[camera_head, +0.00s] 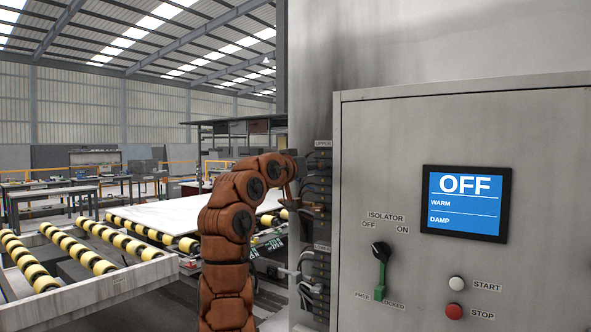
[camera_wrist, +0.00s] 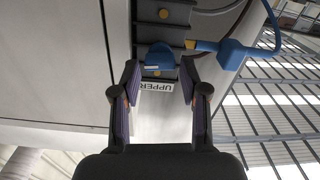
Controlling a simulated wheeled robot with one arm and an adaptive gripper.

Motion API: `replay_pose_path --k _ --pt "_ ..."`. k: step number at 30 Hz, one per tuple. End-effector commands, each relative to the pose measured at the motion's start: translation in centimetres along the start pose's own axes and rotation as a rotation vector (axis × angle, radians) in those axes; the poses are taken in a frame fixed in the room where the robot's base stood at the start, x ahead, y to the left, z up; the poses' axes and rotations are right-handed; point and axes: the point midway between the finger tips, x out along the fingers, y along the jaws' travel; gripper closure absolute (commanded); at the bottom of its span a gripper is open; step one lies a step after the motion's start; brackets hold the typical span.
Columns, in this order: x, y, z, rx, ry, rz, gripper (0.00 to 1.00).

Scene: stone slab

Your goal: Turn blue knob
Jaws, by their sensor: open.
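The blue knob (camera_wrist: 159,60) shows in the wrist view, on a dark strip beside an upside-down "UPPER" label (camera_wrist: 156,87). My gripper (camera_wrist: 160,74) is open, with one finger on each side of the knob and a gap to each. I cannot tell how deep the fingertips reach around it. In the head view my arm reaches to the cabinet's left side, where the "UPPER" label (camera_head: 323,143) sits above dark cabled units. The knob cannot be made out there, and my gripper is mostly hidden behind my arm.
A blue connector (camera_wrist: 235,52) with a blue cable is close to the right finger. Dark cables (camera_head: 308,262) hang along the cabinet's side. The cabinet front (camera_head: 370,130) has an OFF screen (camera_head: 466,203), an isolator handle (camera_head: 381,262) and START and STOP buttons. A roller conveyor (camera_head: 100,240) is at left.

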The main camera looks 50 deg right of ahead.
Motion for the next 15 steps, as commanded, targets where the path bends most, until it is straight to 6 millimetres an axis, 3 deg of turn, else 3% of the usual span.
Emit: replay_pose_path --k 9,15 --pt "-3.4 -0.1 0.1 0.001 -0.001 -0.003 0.56" --pt "-4.4 -0.2 -0.1 0.002 0.001 -0.002 0.56"
